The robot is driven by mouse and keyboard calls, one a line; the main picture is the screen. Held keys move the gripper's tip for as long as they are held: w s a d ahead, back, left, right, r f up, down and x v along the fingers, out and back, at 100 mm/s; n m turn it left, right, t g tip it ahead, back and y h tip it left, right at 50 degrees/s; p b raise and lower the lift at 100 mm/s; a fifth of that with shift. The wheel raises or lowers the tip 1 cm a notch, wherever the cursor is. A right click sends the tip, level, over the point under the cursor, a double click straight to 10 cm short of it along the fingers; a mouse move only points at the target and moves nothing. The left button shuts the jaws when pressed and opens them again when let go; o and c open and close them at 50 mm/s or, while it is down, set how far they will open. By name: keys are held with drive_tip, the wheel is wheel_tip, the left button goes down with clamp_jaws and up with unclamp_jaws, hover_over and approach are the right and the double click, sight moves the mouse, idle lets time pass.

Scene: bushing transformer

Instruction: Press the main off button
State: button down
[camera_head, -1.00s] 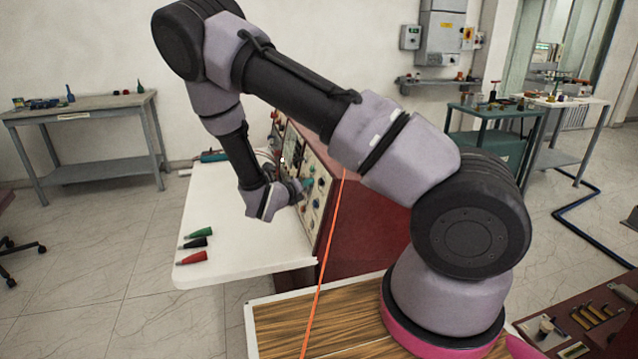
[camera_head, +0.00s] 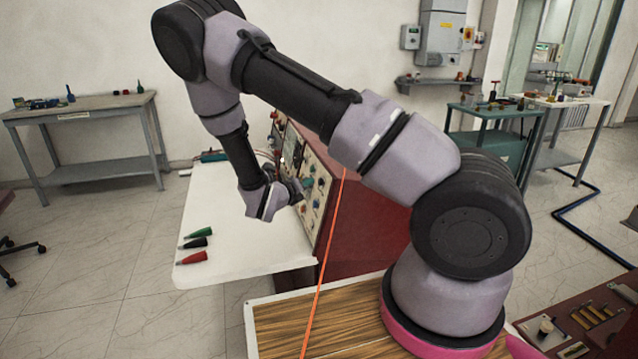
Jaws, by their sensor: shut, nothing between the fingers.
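The control panel (camera_head: 318,212) is the sloped, pale front face of a red cabinet (camera_head: 365,228). It carries several small coloured buttons, knobs and sockets. My arm reaches over from the right and bends back to the panel. My gripper (camera_head: 296,189) is small and dark in this view, shut and empty, with its tip at or very near the panel's middle. I cannot tell whether it touches a button. The main off button cannot be picked out; my wrist and gripper hide part of the panel.
A white table (camera_head: 225,245) runs left of the panel, with green, black and red plugs (camera_head: 194,257) near its front left. A grey workbench (camera_head: 85,108) stands at the back left. A thin orange line (camera_head: 325,262) crosses in front of the cabinet. My forearm passes above the cabinet.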

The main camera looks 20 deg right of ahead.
drive_tip(key=shift+d+f, duration=0.1)
drive_tip(key=shift+d, duration=0.3)
drive_tip(key=shift+d+f, duration=0.1)
drive_tip(key=shift+d, duration=0.4)
idle(0.6)
drive_tip(key=shift+a, duration=0.1)
drive_tip(key=shift+a+r, duration=0.2)
drive_tip(key=shift+a, duration=0.6)
drive_tip(key=shift+a+r, duration=0.2)
drive_tip(key=shift+a, duration=0.6)
drive_tip(key=shift+a+r, duration=0.2)
drive_tip(key=shift+a, duration=0.65)
drive_tip(key=shift+a+r, duration=0.2)
drive_tip(key=shift+a, duration=0.6)
